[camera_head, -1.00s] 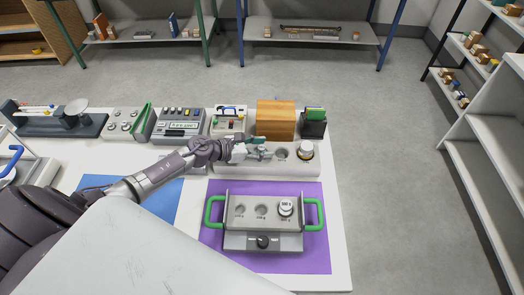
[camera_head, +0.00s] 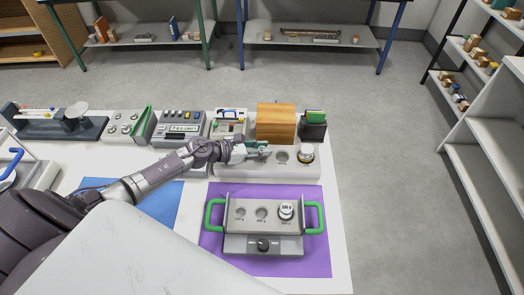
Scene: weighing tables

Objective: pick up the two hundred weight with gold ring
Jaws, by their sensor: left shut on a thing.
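My left gripper (camera_head: 262,151) reaches in from the left over the pale weight holder (camera_head: 296,171) behind the purple mat. It is shut on a small weight at the holder's left part. The fingers hide most of this weight, so its label and any ring cannot be read. To its right is an empty round socket (camera_head: 282,157). A larger weight with a white top and a dark, gold-toned band (camera_head: 306,153) stands at the holder's right end. My right gripper is not in view.
A grey tray with green handles (camera_head: 263,225) stands on the purple mat (camera_head: 315,255), with a silver weight (camera_head: 286,210) in its right socket and two empty sockets. A wooden box (camera_head: 276,122) and a dark bin (camera_head: 313,130) stand close behind the holder. A blue mat (camera_head: 160,205) lies left.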

